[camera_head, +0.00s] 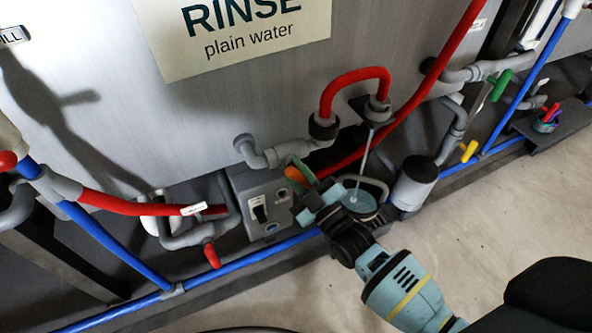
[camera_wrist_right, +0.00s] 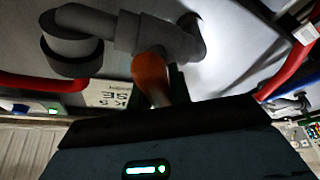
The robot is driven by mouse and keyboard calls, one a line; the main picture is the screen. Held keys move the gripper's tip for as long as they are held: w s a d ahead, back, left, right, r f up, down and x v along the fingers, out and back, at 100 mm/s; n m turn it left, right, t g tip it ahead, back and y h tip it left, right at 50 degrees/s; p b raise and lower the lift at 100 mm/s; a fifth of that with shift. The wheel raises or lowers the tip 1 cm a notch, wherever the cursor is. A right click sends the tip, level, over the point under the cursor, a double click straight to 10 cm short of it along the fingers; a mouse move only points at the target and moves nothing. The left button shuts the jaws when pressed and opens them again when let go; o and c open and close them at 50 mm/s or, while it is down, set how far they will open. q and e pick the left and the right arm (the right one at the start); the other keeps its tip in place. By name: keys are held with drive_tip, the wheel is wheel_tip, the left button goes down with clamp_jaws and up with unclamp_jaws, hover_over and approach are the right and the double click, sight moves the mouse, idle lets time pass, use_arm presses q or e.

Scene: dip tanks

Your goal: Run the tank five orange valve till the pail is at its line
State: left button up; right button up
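The orange valve handle (camera_head: 297,175) sits below the RINSE tank, on grey pipework. My right gripper (camera_head: 308,184) is at this handle, with its fingers around or beside it; I cannot tell if they grip it. In the right wrist view the orange handle (camera_wrist_right: 151,76) stands just beyond the dark gripper body, and the fingertips are hidden. A thin stream of water (camera_head: 365,155) falls from the grey outlet (camera_head: 377,111) into the pail (camera_head: 374,184). Pale liquid shows inside the pail, partly behind my gripper. I cannot make out its line. My left gripper is out of view.
A grey switch box (camera_head: 258,208) stands left of the pail and a grey cylinder (camera_head: 413,182) right of it. Red handles (camera_head: 211,254), a yellow handle (camera_head: 468,151) and a green handle (camera_head: 499,86) are on nearby pipes. A blue pipe (camera_head: 110,312) runs low along the front.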

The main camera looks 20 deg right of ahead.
clamp_jaws()
drive_tip(key=shift+m, duration=0.3)
drive_tip(key=m+t+h, duration=0.1)
drive_tip(key=m+h, duration=0.1)
drive_tip(key=m, duration=0.2)
drive_tip(key=shift+m+h, duration=0.3)
drive_tip(key=shift+d+m+t+h+p, duration=0.2)
drive_tip(key=shift+m+h, duration=0.45)
drive_tip(key=shift+m, duration=0.65)
drive_tip(key=shift+m+t+h+p, duration=0.1)
drive_tip(key=shift+m+h+p, duration=0.2)
drive_tip(key=shift+m+h, duration=0.7)
drive_tip(key=shift+m+y, duration=0.35)
drive_tip(key=shift+m, duration=0.15)
drive_tip(key=o, duration=0.7)
unclamp_jaws()
drive_tip(key=shift+c, duration=0.2)
